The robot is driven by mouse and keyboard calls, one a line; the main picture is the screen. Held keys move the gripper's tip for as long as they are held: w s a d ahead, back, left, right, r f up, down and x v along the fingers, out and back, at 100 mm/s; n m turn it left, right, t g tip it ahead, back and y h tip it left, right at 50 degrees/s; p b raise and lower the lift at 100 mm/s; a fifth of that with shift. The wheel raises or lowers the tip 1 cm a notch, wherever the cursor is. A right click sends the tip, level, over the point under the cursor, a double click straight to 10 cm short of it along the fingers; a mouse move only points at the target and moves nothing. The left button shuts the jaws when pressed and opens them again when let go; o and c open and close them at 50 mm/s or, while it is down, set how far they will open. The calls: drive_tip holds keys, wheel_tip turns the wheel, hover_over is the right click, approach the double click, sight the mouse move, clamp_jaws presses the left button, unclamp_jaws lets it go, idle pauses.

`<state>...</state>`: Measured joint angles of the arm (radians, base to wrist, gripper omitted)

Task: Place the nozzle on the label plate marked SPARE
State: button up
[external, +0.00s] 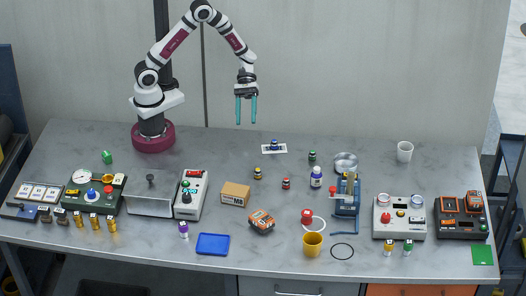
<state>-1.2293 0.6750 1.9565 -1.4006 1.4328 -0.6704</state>
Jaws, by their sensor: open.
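My gripper (246,122) hangs open and empty above the back of the table, with its teal fingers pointing down. I cannot tell for certain which object is the nozzle. Several small brass-coloured fittings (94,221) stand at the front left. Small dark pieces with yellow (258,173), red (286,184) and green (312,155) parts stand around the middle. A white plate (265,150) lies at the back middle, below and right of my gripper, with a small blue-and-dark piece (275,144) on it. Its marking is too small to read, as are the left panel's white labels (40,192).
A metal box (151,195) and control boxes (189,195) fill the left. A cardboard box (236,194), blue tray (213,244), yellow cup (313,245) and blue device (346,207) stand nearer the front. More units (399,218) crowd the right. The back left is fairly clear.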

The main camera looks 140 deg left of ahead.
drive_tip(key=s+d+r+m+g, duration=0.2)
drive_tip(key=d+r+m+g, duration=0.15)
drive_tip(key=d+m, duration=0.45)
drive_tip(key=s+d+r+m+g, duration=0.25)
drive_tip(key=d+m+g, duration=0.3)
drive_tip(key=d, duration=0.35)
drive_tip(key=s+d+r+m+y, duration=0.1)
drive_tip(key=s+m+y, duration=0.3)
drive_tip(key=m, duration=0.4)
drive_tip(key=s+d+r+m+y, duration=0.2)
drive_tip(key=s+m+y, duration=0.2)
drive_tip(key=m, duration=0.5)
drive_tip(key=shift+s+r+y, duration=0.4)
drive_tip(key=shift+s, duration=0.45)
